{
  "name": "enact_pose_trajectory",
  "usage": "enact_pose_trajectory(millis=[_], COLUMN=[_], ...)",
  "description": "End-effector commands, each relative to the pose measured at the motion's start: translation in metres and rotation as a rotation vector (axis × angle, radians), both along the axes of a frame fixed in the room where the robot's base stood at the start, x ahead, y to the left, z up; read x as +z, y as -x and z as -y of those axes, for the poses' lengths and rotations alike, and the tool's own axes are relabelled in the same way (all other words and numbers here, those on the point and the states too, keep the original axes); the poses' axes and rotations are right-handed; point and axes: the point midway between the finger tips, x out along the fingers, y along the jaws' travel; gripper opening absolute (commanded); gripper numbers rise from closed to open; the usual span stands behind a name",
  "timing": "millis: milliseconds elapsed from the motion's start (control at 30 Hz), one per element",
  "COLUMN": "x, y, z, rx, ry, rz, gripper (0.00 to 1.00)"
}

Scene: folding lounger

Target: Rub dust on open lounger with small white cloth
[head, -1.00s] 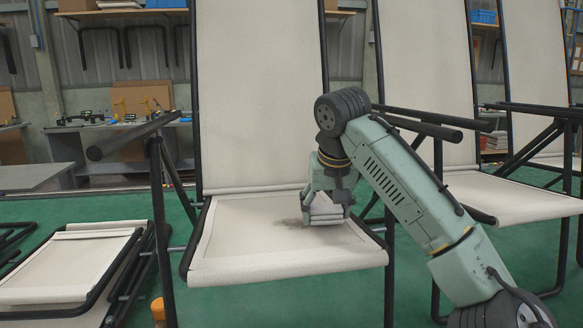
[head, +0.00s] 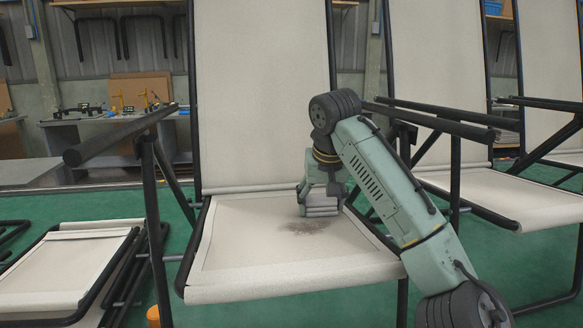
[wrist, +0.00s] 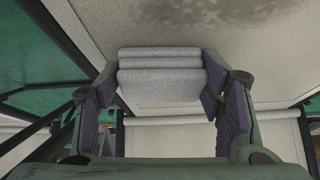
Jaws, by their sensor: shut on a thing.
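The open lounger (head: 250,255) stands in front of me, its pale fabric seat and tall back in a black tube frame. A grey-brown dust patch (head: 306,227) lies on the seat, right of its middle; it also shows at the top of the wrist view (wrist: 215,20). My gripper (head: 320,205) is over the rear right part of the seat, just behind the dust. It is shut on the folded small white cloth (wrist: 160,75), which looks light grey. The cloth is low at the seat; I cannot tell whether it touches the fabric.
The lounger's black armrests (head: 125,135) flank the seat, and my arm reaches in across the right one. A folded lounger (head: 65,265) lies at the left. More open loungers (head: 505,195) stand at the right. A workbench (head: 95,130) is behind.

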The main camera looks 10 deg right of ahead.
Motion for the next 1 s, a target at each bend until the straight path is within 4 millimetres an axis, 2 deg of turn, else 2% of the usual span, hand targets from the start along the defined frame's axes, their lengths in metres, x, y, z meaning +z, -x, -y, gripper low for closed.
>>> enact_pose_trajectory(millis=[100, 167, 700, 1000], x=[0.003, 0.022, 0.068, 0.08], y=[-0.001, 0.0, 0.001, -0.002], z=[-0.001, -0.002, -0.007, -0.008], rx=[0.0, 0.0, 0.004, 0.008], ry=[-0.001, -0.001, 0.0, -0.001], rz=[0.0, 0.003, 0.0, 0.0], gripper=[0.36, 0.36, 0.36, 0.36])
